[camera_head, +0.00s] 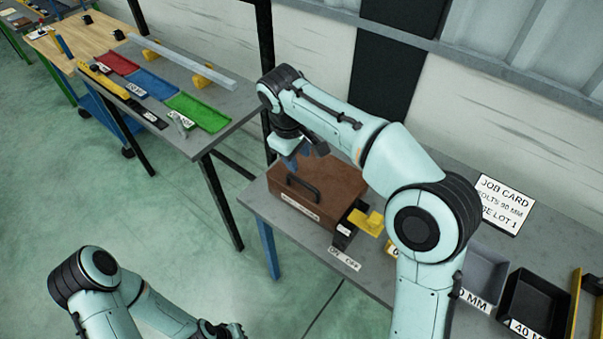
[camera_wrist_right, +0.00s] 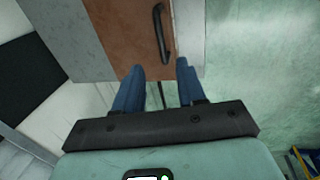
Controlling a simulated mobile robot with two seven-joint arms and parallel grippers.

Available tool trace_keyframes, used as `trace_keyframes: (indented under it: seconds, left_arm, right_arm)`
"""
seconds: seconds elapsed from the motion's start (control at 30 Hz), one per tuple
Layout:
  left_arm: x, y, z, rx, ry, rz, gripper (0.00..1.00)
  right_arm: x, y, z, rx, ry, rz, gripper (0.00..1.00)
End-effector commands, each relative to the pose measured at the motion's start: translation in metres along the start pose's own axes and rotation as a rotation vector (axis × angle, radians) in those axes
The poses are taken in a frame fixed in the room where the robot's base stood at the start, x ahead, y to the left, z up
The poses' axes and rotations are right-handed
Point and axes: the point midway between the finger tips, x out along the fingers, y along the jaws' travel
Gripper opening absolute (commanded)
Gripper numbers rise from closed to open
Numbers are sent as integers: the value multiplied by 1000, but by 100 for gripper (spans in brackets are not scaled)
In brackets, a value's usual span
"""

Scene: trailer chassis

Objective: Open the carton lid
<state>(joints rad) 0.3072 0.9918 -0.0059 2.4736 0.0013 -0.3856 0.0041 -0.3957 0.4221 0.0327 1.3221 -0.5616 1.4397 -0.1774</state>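The brown carton (camera_head: 338,178) sits on the grey table, its lid down as far as I can see. A black handle (camera_head: 301,187) and a white label (camera_head: 298,206) are on its front.
A yellow-and-black piece (camera_head: 362,220) stands right beside the carton, with an "OFF CAR" tag (camera_head: 345,259) in front. Grey (camera_head: 483,272) and black (camera_head: 536,303) bins and a job card (camera_head: 504,203) are to the right. Another table (camera_head: 226,102) holds coloured trays.

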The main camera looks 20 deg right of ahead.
Motion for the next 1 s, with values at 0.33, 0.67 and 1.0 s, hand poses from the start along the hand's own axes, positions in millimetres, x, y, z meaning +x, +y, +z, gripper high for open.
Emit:
trace_keyframes:
  seconds: [0.33, 0.67, 1.0]
  left_arm:
    - [17, -12, 16, -7, -20, -7, 0]
    - [21, -14, 19, -8, -23, -8, 0]
    - [21, -14, 19, -8, -23, -8, 0]
  right_arm:
    - [78, -1, 2, 0, -7, -4, 40]
    - [113, 0, 1, 1, -3, -1, 40]
    - [115, 0, 0, 1, -1, -1, 33]
